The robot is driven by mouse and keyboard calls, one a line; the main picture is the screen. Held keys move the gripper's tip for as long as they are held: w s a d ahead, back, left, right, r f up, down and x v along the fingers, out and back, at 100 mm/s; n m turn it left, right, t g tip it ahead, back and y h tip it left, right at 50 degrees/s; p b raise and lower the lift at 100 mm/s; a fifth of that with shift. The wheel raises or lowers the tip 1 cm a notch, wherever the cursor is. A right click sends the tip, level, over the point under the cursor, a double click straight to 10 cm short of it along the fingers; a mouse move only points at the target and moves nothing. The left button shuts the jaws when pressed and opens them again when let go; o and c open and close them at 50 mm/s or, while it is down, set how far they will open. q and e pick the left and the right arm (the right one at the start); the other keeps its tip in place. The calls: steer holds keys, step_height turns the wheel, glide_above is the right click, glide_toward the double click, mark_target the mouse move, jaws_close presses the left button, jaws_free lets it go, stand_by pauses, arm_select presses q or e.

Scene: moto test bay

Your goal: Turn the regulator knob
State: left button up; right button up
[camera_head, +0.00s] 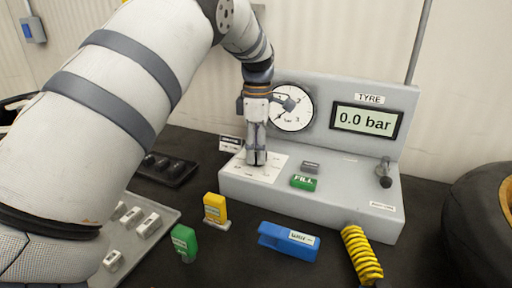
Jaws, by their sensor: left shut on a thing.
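The regulator knob is hidden under my left gripper (256,155), over a white dial plate (272,172) on the grey tyre console (300,198). My left gripper points straight down and is shut on what appears to be the knob. The round pressure gauge (291,121) stands behind the wrist, which partly covers it. The display (366,121) reads 0.0 bar under a TYRE label. My right gripper is not in view.
A green FILL button (303,182) sits right of the dial plate. A blue block (288,240), a yellow coiled hose (361,254), a yellow item (215,208) and a green item (185,241) are in front. A tyre (480,225) stands at right.

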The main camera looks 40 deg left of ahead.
arm_select(q)
steer(key=m, duration=0.4)
steer(key=shift+m, duration=0.3)
steer(key=m, duration=0.3)
steer(key=shift+m, duration=0.4)
steer(key=m, duration=0.4)
steer(key=shift+f+p, duration=0.1)
steer(key=shift+p, duration=0.2)
steer(key=m, duration=0.4)
steer(key=shift+d, duration=0.1)
steer(key=m, duration=0.4)
steer(key=shift+m, duration=0.3)
steer(key=m, duration=0.3)
steer(key=shift+m, duration=0.4)
steer(key=m, duration=0.4)
steer(key=shift+f, duration=0.1)
steer(key=shift+m, duration=2.1)
